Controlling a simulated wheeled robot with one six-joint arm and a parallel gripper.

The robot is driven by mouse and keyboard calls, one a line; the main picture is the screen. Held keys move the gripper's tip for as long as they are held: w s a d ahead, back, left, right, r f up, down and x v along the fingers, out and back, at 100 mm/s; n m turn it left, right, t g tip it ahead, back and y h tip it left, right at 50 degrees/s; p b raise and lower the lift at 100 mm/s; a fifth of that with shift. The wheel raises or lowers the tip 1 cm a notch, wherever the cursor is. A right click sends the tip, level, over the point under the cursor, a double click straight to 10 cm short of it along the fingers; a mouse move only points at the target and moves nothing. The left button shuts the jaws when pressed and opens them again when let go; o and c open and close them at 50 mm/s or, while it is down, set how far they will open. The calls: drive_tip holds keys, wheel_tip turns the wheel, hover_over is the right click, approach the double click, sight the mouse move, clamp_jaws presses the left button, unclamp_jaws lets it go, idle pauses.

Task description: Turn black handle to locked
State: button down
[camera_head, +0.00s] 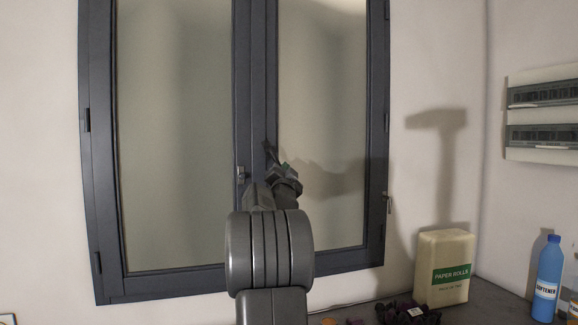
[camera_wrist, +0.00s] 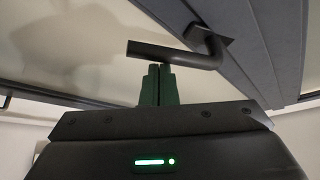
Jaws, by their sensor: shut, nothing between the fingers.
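The black handle (camera_wrist: 175,52) shows in the wrist view as an L-shaped lever, joined to the dark window frame (camera_wrist: 245,55) at its right end, with its bar pointing left. My gripper (camera_wrist: 160,70) is shut and empty. Its fingertips are just below the handle's bar in the wrist view, touching or very close; I cannot tell which. In the head view my gripper (camera_head: 270,152) is in front of the middle of the dark window frame (camera_head: 243,90). There the handle cannot be told clearly from the fingers.
A small metal fitting (camera_head: 241,173) sits left of my gripper, and another (camera_head: 388,200) on the frame's right side. A paper rolls pack (camera_head: 445,262), a blue softener bottle (camera_head: 548,275) and dark clutter (camera_head: 408,314) stand on the counter below. A panel (camera_head: 543,115) is on the right wall.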

drive_tip(key=shift+s+a+f, duration=0.25)
drive_tip(key=shift+a+f, duration=0.05)
drive_tip(key=shift+a, duration=0.4)
drive_tip(key=shift+s+a+f, duration=0.2)
drive_tip(key=shift+a+f, duration=0.05)
drive_tip(key=shift+a, duration=0.4)
drive_tip(key=shift+f, duration=0.1)
